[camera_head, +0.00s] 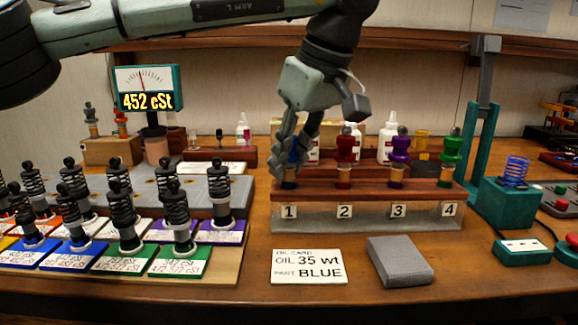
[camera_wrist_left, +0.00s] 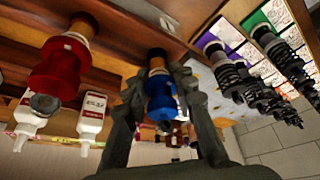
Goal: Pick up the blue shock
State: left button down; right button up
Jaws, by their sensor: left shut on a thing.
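The blue shock (camera_wrist_left: 161,94) stands at slot 1 of the wooden rack (camera_head: 374,189). In the head view only parts of the blue shock (camera_head: 291,166) show behind my fingers. My left gripper (camera_head: 296,160) comes down over it from above. In the left wrist view my left gripper (camera_wrist_left: 162,108) has a finger on each side of the blue shock and is shut on it. The lower end of the shock still appears to be at the rack. My right gripper is not in view.
Red (camera_head: 344,158), purple (camera_head: 397,160) and green (camera_head: 450,157) shocks stand at slots 2, 3 and 4. Several black shocks stand on a labelled board (camera_head: 232,240) at left. An oil card (camera_head: 309,266) and a grey block (camera_head: 400,262) lie in front. A teal press (camera_head: 480,140) stands at right.

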pick_arm(q)
notch_tip(320, 180, up, 11)
jog(key=shift+f+p, duration=0.2)
jog(key=shift+p, duration=0.55)
jog(key=shift+r+p, duration=0.95)
jog(key=shift+r, duration=2.65)
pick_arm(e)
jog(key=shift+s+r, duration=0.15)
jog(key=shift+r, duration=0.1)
